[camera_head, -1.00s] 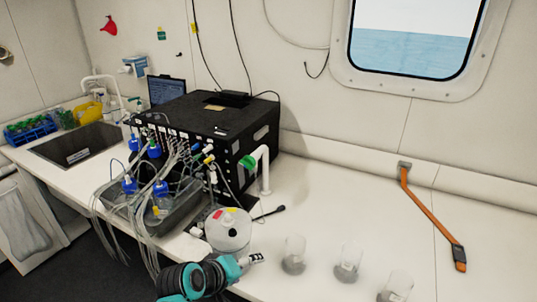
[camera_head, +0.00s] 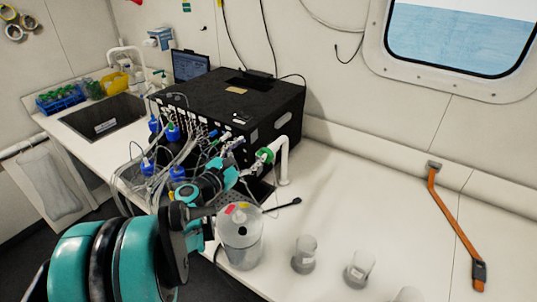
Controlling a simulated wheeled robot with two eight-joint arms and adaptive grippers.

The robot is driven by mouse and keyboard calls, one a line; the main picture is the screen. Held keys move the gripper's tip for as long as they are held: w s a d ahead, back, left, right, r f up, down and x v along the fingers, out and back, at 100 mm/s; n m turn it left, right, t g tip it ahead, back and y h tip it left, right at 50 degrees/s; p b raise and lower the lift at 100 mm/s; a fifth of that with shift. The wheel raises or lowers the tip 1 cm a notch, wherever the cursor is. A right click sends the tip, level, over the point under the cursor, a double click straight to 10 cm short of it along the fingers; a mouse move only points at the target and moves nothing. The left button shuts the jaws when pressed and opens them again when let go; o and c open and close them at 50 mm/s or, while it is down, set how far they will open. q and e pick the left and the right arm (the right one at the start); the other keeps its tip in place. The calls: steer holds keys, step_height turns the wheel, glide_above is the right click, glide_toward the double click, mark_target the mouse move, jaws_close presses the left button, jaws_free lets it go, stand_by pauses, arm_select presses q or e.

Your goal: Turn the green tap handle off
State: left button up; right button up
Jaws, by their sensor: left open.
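The green tap handle (camera_head: 264,155) is on the white, curved tap (camera_head: 284,165), which stands on the bench at the front right of the black box. My left gripper (camera_head: 238,172), teal and black, comes in from the lower left. It is open, just left of and slightly below the green handle. A small gap seems to remain between its fingers and the handle, but I cannot tell the depth. My right gripper is not in view.
A clear jug (camera_head: 241,236) stands below my left gripper. Beakers (camera_head: 304,255) stand to its right. The black box (camera_head: 228,105) with many tubes and blue-capped bottles is behind my gripper.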

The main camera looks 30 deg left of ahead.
arm_select(q)
step_height(320, 180, down, 8)
steer(key=b, duration=0.3)
steer(key=w, duration=0.5)
steer(key=w+r, duration=0.1)
steer(key=w, duration=0.1)
steer(key=shift+w+d+b, duration=0.25)
steer(key=shift+d+b, duration=0.05)
steer(key=shift+d, duration=0.1)
steer(key=c, duration=1.2)
